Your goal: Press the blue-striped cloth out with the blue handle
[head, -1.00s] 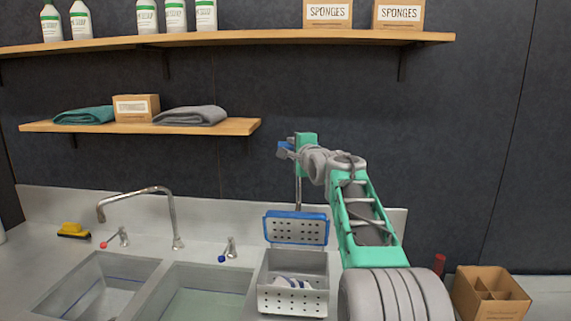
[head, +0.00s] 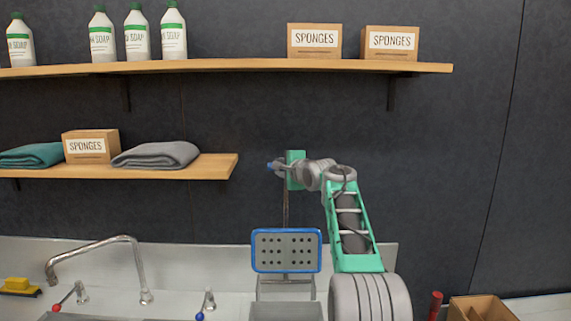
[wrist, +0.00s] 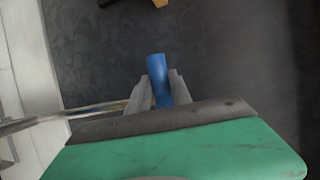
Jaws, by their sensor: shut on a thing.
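My gripper (head: 277,167) is raised against the dark wall, above the press. It is shut on the blue handle (wrist: 155,68), whose end sticks out between the fingers in the wrist view. A thin metal lever (head: 286,208) runs down from there toward the blue-rimmed perforated plate (head: 286,235). The plate stands raised and nearly upright above the grey press box (head: 286,312), clear of it. Only the top of the box shows at the bottom edge. The blue-striped cloth is out of view now.
A faucet (head: 137,262) with red and blue taps stands left of the press. A lower shelf (head: 205,167) with towels ends left of my gripper, and a long upper shelf (head: 230,67) is above. A cardboard box (head: 480,308) is at right.

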